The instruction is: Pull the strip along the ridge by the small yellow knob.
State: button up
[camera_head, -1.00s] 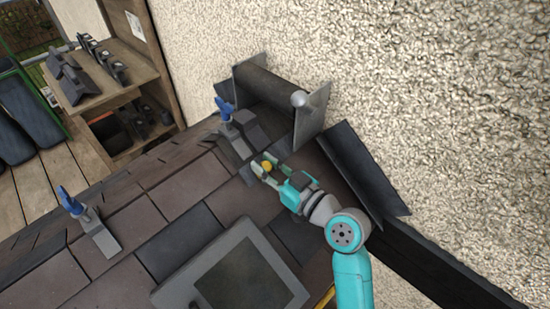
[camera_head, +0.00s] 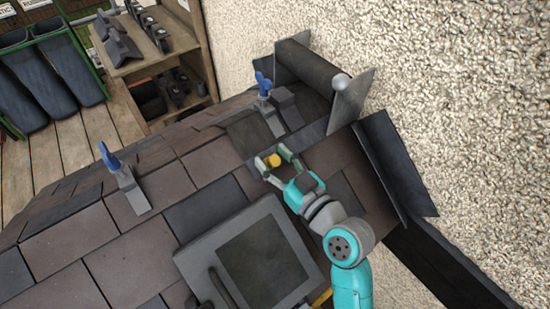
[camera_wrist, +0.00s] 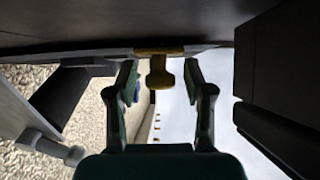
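The small yellow knob (camera_head: 274,160) is at the front edge of a dark grey strip (camera_head: 313,134) that lies below the dark roll (camera_head: 315,66) by the wall. My gripper (camera_head: 277,160) is at the knob, with one finger on either side of it. In the wrist view the knob (camera_wrist: 158,72) hangs from a dark surface and stands between the fingertips (camera_wrist: 160,76). A gap shows on both sides of it, so the fingers are apart. How far the strip runs under the roll is hidden.
Blue-handled clamps stand on the roof, one near the roll (camera_head: 265,100) and one farther left (camera_head: 121,178). A skylight (camera_head: 262,272) lies below my gripper. Dark angled flashing (camera_head: 396,165) runs along the rough wall (camera_head: 470,110). A wooden shelf (camera_head: 150,68) stands at upper left.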

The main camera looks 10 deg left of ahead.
jog(key=v, duration=1.2)
